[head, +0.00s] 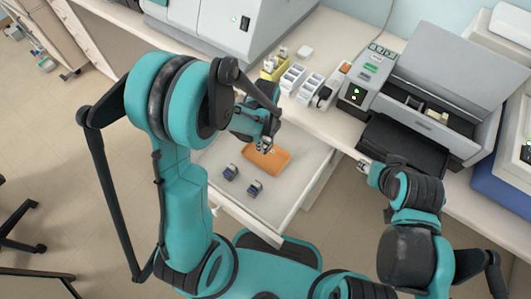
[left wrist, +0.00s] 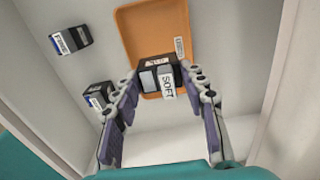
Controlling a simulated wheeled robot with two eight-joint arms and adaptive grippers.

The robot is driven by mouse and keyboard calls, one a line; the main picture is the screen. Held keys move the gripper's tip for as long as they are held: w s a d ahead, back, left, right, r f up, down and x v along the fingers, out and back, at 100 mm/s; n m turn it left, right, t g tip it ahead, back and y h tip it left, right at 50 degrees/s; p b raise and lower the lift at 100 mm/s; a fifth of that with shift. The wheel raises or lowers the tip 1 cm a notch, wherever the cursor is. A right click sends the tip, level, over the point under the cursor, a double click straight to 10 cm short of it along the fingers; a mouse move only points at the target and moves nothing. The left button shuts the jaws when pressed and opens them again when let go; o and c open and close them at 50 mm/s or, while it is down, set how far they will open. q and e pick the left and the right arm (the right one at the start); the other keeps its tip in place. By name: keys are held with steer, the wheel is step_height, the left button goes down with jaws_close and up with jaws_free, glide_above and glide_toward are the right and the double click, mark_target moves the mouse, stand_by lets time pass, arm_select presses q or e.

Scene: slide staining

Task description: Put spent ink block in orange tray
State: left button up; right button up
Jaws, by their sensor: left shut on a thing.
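A dark ink block (left wrist: 147,78) with a white label is between the fingertips of my left gripper (left wrist: 160,84) in the left wrist view. The gripper is shut on it. The orange tray (head: 275,157) lies inside the open drawer in the head view. It also shows in the left wrist view (left wrist: 140,30), behind the held block. My left gripper (head: 264,145) is over the tray's left part; the gap between block and tray is unclear. My right gripper (head: 364,166) is by the counter edge, too small to tell open from shut.
Two more dark labelled blocks (head: 230,172) (head: 254,188) stand on the drawer floor left of and in front of the tray. The white drawer (head: 235,205) has raised walls. A grey machine (head: 430,100) with a raised lid and several small racks (head: 310,88) stand on the counter.

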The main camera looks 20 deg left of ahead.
mark_target(265, 150)
arm_select(q)
step_height(265, 150, down, 6)
steer(key=shift+f+b, duration=0.15)
steer(key=shift+b, duration=0.9)
steer(key=shift+f, duration=0.1)
steer(key=o, duration=1.1)
steer(key=shift+o, duration=0.2)
